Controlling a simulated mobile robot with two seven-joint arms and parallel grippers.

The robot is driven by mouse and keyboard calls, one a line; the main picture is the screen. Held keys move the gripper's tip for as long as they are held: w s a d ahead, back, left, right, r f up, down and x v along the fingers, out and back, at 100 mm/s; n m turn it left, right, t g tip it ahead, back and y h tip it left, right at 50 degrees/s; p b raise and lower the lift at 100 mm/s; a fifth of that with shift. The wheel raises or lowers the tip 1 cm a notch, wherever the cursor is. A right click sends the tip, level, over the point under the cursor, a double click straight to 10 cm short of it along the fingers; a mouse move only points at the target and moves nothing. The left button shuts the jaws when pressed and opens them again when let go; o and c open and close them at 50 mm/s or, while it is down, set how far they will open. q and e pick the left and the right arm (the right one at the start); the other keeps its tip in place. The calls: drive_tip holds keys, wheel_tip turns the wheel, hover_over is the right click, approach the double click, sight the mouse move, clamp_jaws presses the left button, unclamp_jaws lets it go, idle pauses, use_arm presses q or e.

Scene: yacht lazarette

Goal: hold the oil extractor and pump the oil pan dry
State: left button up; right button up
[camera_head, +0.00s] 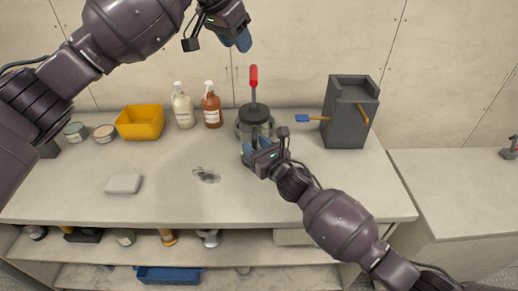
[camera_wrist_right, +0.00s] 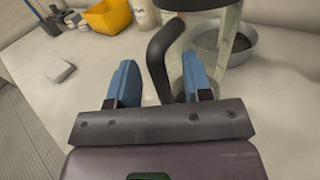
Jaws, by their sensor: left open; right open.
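The oil extractor (camera_head: 254,116) stands upright on the bench, a clear cylinder with a black lid and a red pump handle (camera_head: 253,76) raised on its rod. The right wrist view shows its clear body (camera_wrist_right: 228,38) and a curved black side handle (camera_wrist_right: 156,62). My right gripper (camera_wrist_right: 160,75) is open at the extractor's near side, with the side handle showing between its fingers; contact cannot be told. The metal oil pan (camera_wrist_right: 240,45) is behind the extractor, partly hidden. My left gripper (camera_head: 237,40) is open in the air, above and left of the red handle.
A white bottle (camera_head: 182,106), a brown bottle (camera_head: 211,105) and a yellow bin (camera_head: 140,122) stand left of the extractor. A grey block (camera_head: 346,120) with orange-handled tools stands right. A white block (camera_head: 124,184) and a drain (camera_head: 206,175) are in front.

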drive_tip(key=shift+c, duration=0.3)
clamp_jaws()
